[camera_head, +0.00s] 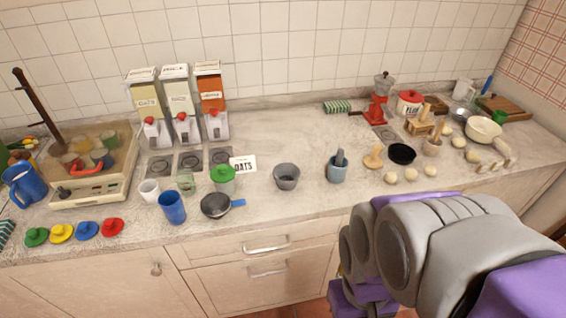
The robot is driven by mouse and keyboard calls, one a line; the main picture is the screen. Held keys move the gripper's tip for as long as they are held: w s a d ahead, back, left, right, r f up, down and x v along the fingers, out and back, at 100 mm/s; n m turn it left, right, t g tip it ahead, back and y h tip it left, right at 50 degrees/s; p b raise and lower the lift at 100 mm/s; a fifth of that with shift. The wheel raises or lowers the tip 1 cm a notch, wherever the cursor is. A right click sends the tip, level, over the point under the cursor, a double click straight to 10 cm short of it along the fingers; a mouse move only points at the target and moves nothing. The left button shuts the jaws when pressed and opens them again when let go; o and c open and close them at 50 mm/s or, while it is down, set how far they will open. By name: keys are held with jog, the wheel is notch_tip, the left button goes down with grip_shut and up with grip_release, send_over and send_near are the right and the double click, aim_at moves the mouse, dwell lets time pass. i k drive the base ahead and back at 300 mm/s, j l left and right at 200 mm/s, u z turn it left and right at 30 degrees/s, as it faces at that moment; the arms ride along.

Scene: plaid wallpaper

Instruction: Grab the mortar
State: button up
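A blue-grey mortar (337,172) stands upright on the counter near its front edge, right of the middle. A grey pestle (340,157) leans in it and sticks out above the rim. Nothing touches the mortar from outside. A similar dark grey open bowl (286,177) stands to its left, apart from it. My arm fills the lower right, in front of the counter and to the right of the mortar. No fingertips of my gripper show.
The counter (300,135) is clear behind the mortar. Drawers are below.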

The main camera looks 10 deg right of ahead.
aim_at(287, 176)
jog(key=j+u, duration=0.2)
jog(key=i+j, duration=0.1)
jog(key=j, duration=0.3)
jog(key=i+j, duration=0.15)
jog(key=j, duration=0.2)
jog(key=i+j+z, duration=0.1)
jog(key=j, duration=0.3)
jog(key=i+j, duration=0.1)
jog(key=j, duration=0.3)
